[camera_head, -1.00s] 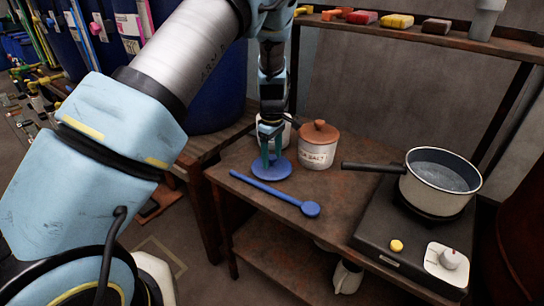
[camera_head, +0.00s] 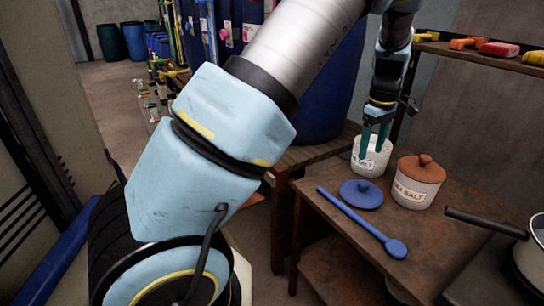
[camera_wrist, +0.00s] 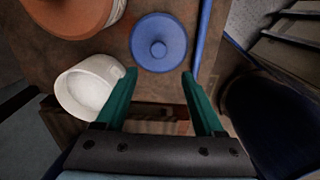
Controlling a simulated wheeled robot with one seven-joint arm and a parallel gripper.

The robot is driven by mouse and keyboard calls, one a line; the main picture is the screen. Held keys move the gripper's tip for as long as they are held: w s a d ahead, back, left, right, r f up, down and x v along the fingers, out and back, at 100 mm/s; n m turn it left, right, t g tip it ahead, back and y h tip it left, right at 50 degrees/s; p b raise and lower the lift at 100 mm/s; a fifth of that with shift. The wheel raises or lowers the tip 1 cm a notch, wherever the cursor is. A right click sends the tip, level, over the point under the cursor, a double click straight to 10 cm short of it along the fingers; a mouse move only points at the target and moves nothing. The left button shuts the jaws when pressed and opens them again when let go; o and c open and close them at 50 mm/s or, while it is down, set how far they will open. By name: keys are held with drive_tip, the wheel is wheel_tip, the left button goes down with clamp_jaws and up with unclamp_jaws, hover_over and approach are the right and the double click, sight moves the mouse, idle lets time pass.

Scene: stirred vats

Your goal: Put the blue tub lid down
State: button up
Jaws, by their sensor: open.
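The blue tub lid (camera_head: 361,195) lies flat, knob up, on the brown table, beside the blue spoon. It also shows in the wrist view (camera_wrist: 158,43), beyond my fingertips and apart from them. My gripper (camera_head: 374,145) is open and empty, raised above the table in front of an uncovered white tub. In the wrist view my gripper's green fingers (camera_wrist: 160,75) are spread with nothing between them. The white tub (camera_head: 371,165) has a label, partly hidden by my fingers; its white contents show in the wrist view (camera_wrist: 90,92).
A salt tub with a terracotta lid (camera_head: 419,180) stands right of the white tub. A long blue spoon (camera_head: 362,222) lies along the table's front. A dark-handled pot (camera_head: 530,255) is at the right edge. A shelf with coloured items (camera_head: 490,50) is behind.

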drive_tip(key=w+a+r+m, duration=0.1)
drive_tip(key=w+a+r, duration=0.1)
drive_tip(key=a, duration=1)
drive_tip(key=s+a+m, duration=0.2)
drive_tip(key=s+a, duration=0.2)
drive_tip(key=a, duration=0.4)
drive_tip(key=s+a+m+t, duration=0.1)
drive_tip(key=s+a, duration=0.3)
drive_tip(key=a, duration=0.4)
drive_tip(key=s+a+r+m, duration=0.1)
drive_tip(key=s+a+m, duration=0.2)
drive_tip(key=s+a, duration=0.2)
drive_tip(key=a, duration=0.3)
drive_tip(key=shift+a+t, duration=0.15)
drive_tip(key=shift+t, duration=0.15)
drive_tip(key=shift+r, duration=0.1)
drive_tip(key=shift+r, duration=0.1)
wheel_tip(320, 180, up, 2)
drive_tip(key=p, duration=0.2)
drive_tip(key=shift+r+p, duration=0.25)
drive_tip(key=shift+p, duration=0.1)
